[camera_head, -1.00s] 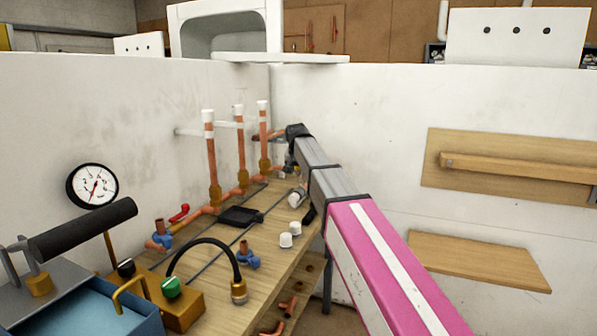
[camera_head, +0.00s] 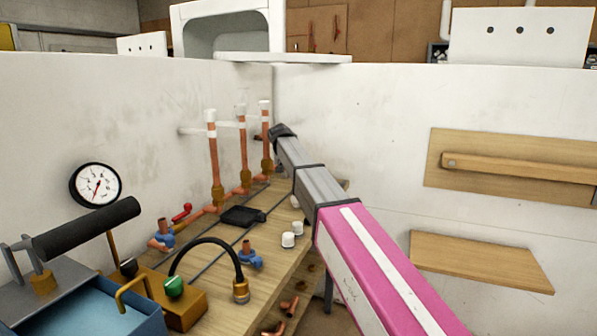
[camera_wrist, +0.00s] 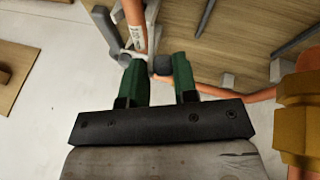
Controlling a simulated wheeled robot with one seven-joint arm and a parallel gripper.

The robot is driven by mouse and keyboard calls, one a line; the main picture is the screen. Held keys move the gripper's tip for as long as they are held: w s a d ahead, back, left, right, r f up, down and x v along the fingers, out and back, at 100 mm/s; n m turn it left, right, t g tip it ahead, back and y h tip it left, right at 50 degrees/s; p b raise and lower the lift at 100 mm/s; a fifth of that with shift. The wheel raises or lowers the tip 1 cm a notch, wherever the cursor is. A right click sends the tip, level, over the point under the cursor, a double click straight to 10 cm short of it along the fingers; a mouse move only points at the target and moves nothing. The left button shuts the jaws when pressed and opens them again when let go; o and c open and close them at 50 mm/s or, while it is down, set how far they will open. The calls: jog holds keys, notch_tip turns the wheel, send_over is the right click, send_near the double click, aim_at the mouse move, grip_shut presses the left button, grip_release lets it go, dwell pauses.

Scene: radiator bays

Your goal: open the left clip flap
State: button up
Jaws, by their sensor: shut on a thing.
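In the wrist view, my gripper (camera_wrist: 161,68) has two green fingers shut on a small dark grey tab (camera_wrist: 162,65) between their tips. I cannot tell whether this tab belongs to the left clip flap. In the head view, three upright copper pipes with white tops, such as the left one (camera_head: 214,155), stand along a white rail (camera_head: 190,131). My arm hides the gripper and what it holds there.
A brass fitting (camera_wrist: 298,118) is close to my gripper's right.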

dwell(0.3)
jog(key=o, duration=0.8)
jog(key=shift+a, duration=0.1)
jog(key=v, duration=1)
jog(key=shift+a+r, duration=0.3)
jog(key=shift+s, duration=0.1)
